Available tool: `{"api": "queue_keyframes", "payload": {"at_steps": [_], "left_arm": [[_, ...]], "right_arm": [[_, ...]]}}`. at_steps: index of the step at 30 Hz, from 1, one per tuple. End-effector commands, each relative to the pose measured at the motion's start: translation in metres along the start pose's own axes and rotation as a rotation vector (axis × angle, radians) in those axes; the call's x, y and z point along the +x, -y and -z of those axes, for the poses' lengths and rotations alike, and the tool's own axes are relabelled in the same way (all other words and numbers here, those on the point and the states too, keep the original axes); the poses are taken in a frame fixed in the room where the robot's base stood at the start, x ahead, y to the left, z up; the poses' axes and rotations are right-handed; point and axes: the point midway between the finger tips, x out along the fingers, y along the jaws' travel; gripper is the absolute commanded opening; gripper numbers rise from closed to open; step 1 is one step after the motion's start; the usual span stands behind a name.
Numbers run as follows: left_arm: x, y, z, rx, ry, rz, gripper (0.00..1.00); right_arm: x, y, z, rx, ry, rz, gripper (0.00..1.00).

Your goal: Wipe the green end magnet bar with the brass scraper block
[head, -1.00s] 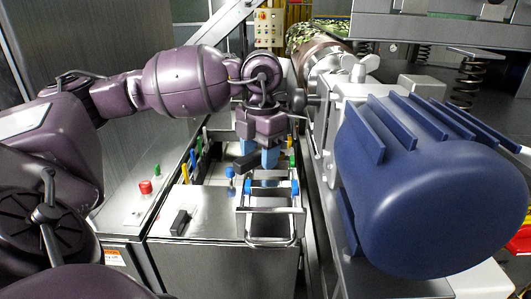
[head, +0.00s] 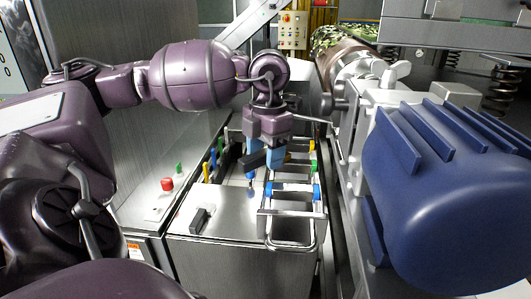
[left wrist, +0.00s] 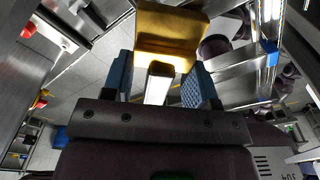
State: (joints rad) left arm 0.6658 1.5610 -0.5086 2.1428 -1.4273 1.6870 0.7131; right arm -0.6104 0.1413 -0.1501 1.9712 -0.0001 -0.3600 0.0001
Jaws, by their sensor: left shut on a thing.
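My left gripper (head: 275,157) hangs over the rack of magnet bars, its blue fingers pointing down. In the left wrist view my left gripper (left wrist: 160,85) is shut on the brass scraper block (left wrist: 170,30), a gold-coloured block between the blue fingers. In the head view the block cannot be made out clearly. The green end magnet bar shows a small green end (head: 314,165) on the right side of the rack, behind the blue-ended bar. The gripper partly hides the rest of that bar. I cannot tell whether the block touches it. My right gripper is not in view.
A blue-ended bar (head: 292,190) with a metal handle frame lies at the front of the rack. A black block (head: 199,220) sits on the steel top at left. A red button (head: 167,184) is farther left. A large blue motor (head: 440,190) closes off the right side.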

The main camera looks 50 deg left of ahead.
Motion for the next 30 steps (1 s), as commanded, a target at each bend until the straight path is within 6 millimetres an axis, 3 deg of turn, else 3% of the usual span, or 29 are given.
{"api": "queue_keyframes", "payload": {"at_steps": [18,30], "left_arm": [[-0.053,0.000,0.003,0.000,0.005,0.000,0.34],[-0.056,0.000,0.003,0.000,0.003,0.000,0.34]], "right_arm": [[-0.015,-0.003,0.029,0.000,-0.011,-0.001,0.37],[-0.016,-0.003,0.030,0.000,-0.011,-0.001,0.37]]}}
